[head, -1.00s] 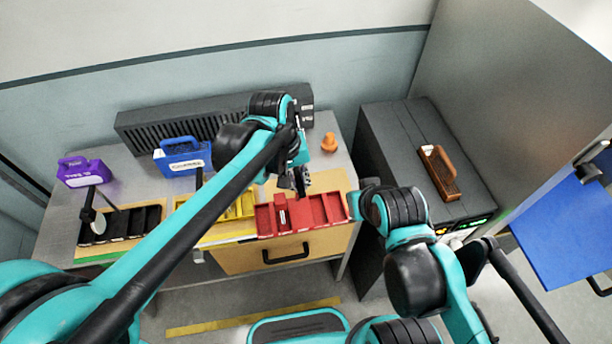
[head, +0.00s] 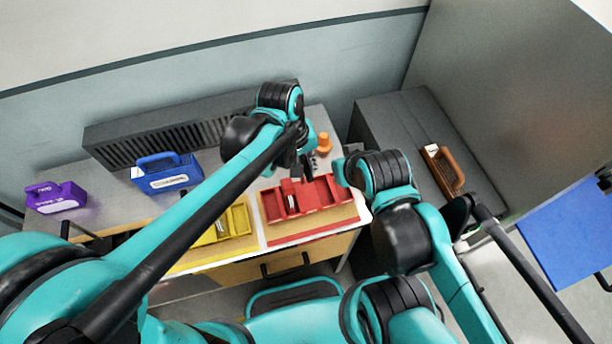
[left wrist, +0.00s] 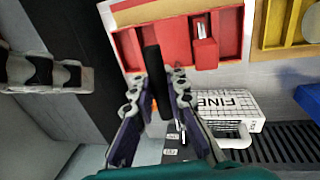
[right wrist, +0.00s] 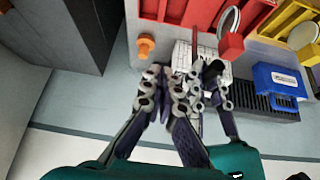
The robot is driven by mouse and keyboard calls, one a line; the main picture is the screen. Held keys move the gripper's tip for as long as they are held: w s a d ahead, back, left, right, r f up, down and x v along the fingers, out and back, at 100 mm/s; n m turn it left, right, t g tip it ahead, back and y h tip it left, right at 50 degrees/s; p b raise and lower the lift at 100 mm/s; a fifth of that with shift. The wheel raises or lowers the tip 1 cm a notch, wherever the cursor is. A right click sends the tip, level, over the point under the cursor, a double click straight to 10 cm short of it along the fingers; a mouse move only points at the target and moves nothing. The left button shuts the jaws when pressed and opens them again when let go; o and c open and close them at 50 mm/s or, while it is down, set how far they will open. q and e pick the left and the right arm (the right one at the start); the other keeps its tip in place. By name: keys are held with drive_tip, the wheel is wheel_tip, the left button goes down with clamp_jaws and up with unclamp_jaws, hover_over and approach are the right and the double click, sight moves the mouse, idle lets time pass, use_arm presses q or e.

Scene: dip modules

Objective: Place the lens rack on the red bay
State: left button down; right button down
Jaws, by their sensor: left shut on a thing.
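The red bay (head: 325,195) is a red tray with compartments near the table's front edge; it also shows in the left wrist view (left wrist: 230,35). My left gripper (head: 300,170) is beside the tray's back edge. In the left wrist view its fingers are shut on a dark bar-shaped thing (left wrist: 153,65), which overlaps the red tray; contact is unclear. I cannot tell whether this is the lens rack. A white box marked FINE (left wrist: 235,108) stands behind the tray. My right gripper (right wrist: 178,80) is over the back of the table; its finger opening is unclear.
A yellow tray (head: 230,225) lies left of the red one. Blue (head: 167,178) and purple (head: 57,198) handled boxes stand farther left. A small orange object (head: 323,143) stands behind the red tray. A brown carrier (head: 442,172) lies on a dark cabinet (head: 385,115).

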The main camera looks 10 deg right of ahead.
use_arm(q)
drive_tip(key=shift+f+b, duration=0.45)
drive_tip(key=shift+f, duration=1.35)
drive_tip(key=c, duration=1.5)
unclamp_jaws()
drive_tip(key=shift+f, duration=0.1)
drive_tip(key=shift+c, duration=0.2)
wheel_tip(320, 180, up, 12)
drive_tip(key=a+p, duration=0.2)
drive_tip(key=p, duration=0.1)
drive_tip(key=s+a+f+t+y, duration=0.1)
drive_tip(key=s+a+t, duration=0.1)
drive_tip(key=a, duration=1.1)
drive_tip(key=s+a+f+t+y, duration=0.1)
drive_tip(key=a+t, duration=0.4)
drive_tip(key=a, duration=0.8)
drive_tip(key=shift+s+a, duration=0.4)
